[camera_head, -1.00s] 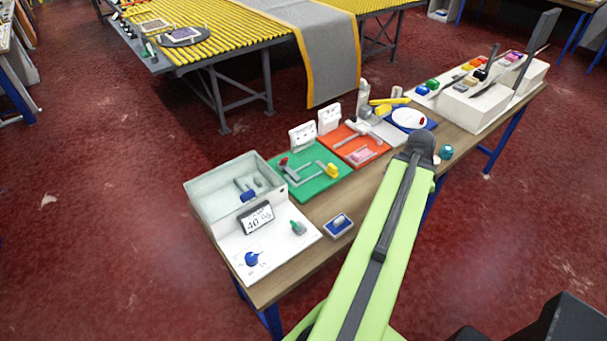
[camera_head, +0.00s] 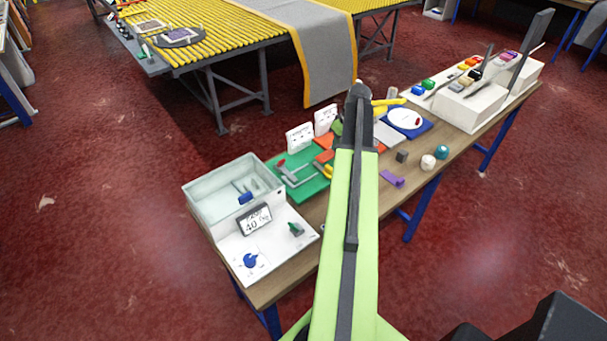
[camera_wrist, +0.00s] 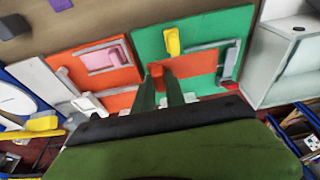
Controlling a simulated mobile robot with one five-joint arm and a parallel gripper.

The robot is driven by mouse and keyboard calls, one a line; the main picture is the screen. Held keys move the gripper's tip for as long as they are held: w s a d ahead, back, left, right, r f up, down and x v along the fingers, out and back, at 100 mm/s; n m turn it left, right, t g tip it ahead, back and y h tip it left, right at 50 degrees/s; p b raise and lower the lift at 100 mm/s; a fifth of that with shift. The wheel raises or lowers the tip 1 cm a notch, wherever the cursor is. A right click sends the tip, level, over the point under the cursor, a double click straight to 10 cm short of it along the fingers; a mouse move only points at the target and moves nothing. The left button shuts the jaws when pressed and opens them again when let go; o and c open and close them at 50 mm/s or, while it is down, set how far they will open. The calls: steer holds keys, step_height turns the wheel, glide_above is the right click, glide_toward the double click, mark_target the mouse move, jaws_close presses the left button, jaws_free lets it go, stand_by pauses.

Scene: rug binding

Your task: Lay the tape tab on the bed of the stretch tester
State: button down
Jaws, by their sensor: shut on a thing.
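The tape tab seems to be the flat orange-red strip (camera_wrist: 195,65) in the wrist view. My gripper (camera_wrist: 158,80) is shut on its red end, and the strip reaches right over a green board (camera_wrist: 205,22). Whether it touches the board cannot be told. The board, likely the stretch tester, carries grey rails (camera_wrist: 232,60), a yellow part (camera_wrist: 172,41) and a small red part. In the head view the green board (camera_head: 312,189) shows left of my arm, with part of the orange-red strip (camera_head: 325,156). My arm hides the fingertips there.
An orange board (camera_wrist: 126,75) with a pink block lies left of the green one in the wrist view. A clear-walled tank (camera_head: 230,190) stands left in the head view. A purple strip (camera_head: 392,180), grey cube (camera_head: 402,156) and white ball (camera_head: 428,162) lie right of my arm.

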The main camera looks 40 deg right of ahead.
steer(key=b, duration=0.6)
glide_above(306, 172)
steer(key=s, duration=0.1)
step_height(306, 172, down, 7)
steer(key=shift+a+r, duration=0.1)
step_height(306, 172, down, 4)
steer(key=b, duration=0.4)
steer(key=shift+f+b, duration=0.25)
steer(key=shift+b, duration=0.1)
steer(key=shift+r, duration=0.25)
steer(key=shift+f, duration=0.2)
steer(key=c, duration=1.4)
jaws_free()
steer(key=shift+r, duration=0.1)
steer(key=p+v, duration=1.2)
steer(key=shift+r, duration=0.1)
